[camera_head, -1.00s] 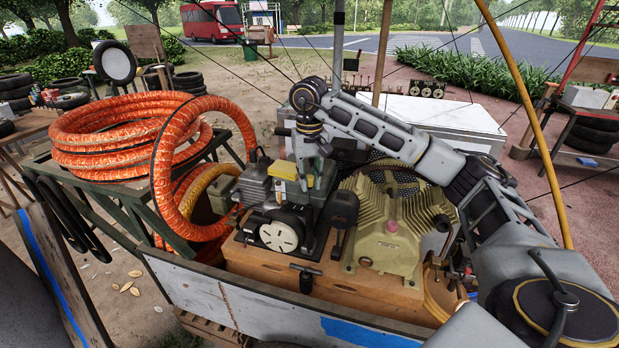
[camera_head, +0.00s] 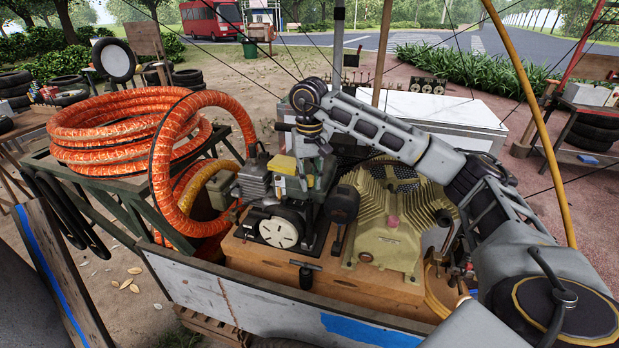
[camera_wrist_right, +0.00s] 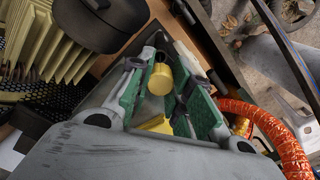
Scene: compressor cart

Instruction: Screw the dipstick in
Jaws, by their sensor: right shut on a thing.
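The dipstick's yellow round cap (camera_wrist_right: 160,79) shows in the right wrist view between the green-padded fingers of my right gripper (camera_wrist_right: 165,82). The gripper is shut on it. The dipstick's lower part and its seat are hidden, so I cannot tell how deep it sits. In the head view my right gripper (camera_head: 306,178) points down over the small engine (camera_head: 285,222) on the cart, and the cap cannot be made out there. My left gripper is not in view.
A finned beige compressor (camera_head: 388,225) stands right of the engine on a wooden base (camera_head: 345,278). An orange hose coil (camera_head: 120,140) lies on a green stand at the left. The cart's white side panel (camera_head: 205,290) runs along the front.

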